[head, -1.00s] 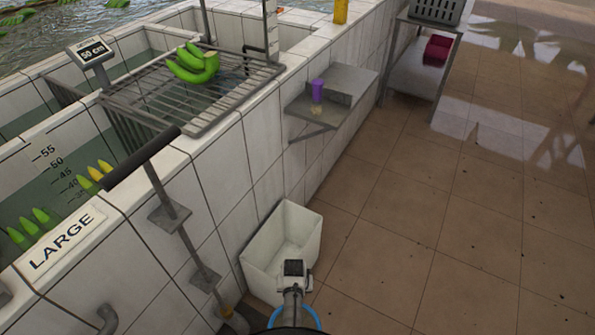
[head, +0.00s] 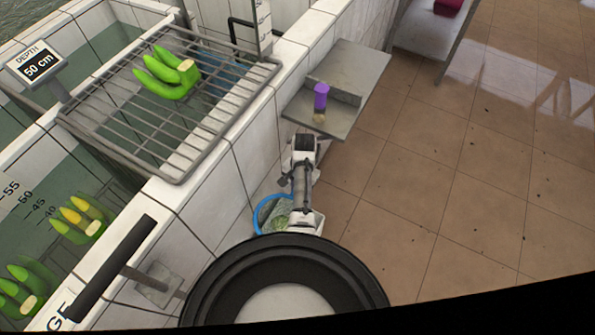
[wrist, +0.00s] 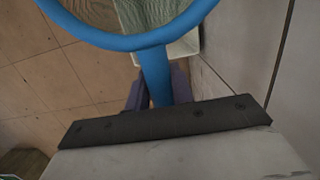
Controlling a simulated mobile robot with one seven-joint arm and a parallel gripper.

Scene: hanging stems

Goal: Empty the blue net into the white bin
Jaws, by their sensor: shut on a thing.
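The blue net's hoop (head: 260,213) shows in the head view, just left of my forearm. Green matter (head: 281,221) shows inside it, too small to identify surely. In the wrist view my gripper (wrist: 157,92) is shut on the blue net's handle (wrist: 154,70), and the hoop (wrist: 130,42) extends away beyond the fingers. Pale mesh shows through the hoop. The white bin (head: 318,222) is mostly hidden behind my arm and the net; a pale edge that may be its rim shows below the hoop in the wrist view. I cannot tell whether the net hangs inside the bin.
A white tiled tank wall (head: 215,205) runs along the left, close to the net. A metal rack (head: 130,110) on it holds green bananas (head: 165,75). A grey wall shelf (head: 350,80) with a purple-handled brush (head: 320,97) juts out ahead. Tiled floor is open at right.

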